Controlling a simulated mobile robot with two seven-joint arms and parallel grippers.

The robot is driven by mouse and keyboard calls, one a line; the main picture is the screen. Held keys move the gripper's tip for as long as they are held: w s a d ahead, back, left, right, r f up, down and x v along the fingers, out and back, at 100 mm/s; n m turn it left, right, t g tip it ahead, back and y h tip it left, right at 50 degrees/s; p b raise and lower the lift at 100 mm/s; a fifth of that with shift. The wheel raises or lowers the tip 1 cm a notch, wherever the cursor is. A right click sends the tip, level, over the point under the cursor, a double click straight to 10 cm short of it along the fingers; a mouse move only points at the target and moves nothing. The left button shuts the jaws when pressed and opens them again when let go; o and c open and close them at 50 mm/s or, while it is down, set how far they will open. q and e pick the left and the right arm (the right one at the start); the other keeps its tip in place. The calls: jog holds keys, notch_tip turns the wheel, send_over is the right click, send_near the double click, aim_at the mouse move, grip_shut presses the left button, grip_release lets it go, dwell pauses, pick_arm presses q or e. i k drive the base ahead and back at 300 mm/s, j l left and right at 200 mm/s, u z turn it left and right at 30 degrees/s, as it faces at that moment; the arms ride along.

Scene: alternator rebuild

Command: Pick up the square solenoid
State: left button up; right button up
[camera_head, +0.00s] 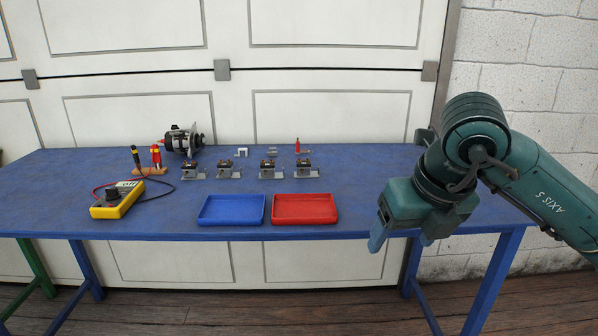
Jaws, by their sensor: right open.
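Several small parts with dark and copper-coloured tops on grey bases stand in a row across the middle of the blue table. They are a leftmost part (193,171), a second part (228,170), a third part (268,169) and a rightmost part (305,169). They are too small here to tell which one is the square solenoid. My right gripper (401,241) is open and empty, pointing down by the table's front edge, right of and nearer than the row. My left gripper is not in view.
A blue tray (231,222) and a red tray (305,221) lie empty at the front. An alternator (182,141), light grey blocks (241,152) and a small red item (298,146) stand behind the row. A yellow multimeter (117,200) with leads lies left. The table's right part is clear.

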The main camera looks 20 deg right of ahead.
aim_at(304, 167)
jog(key=i, duration=1.7)
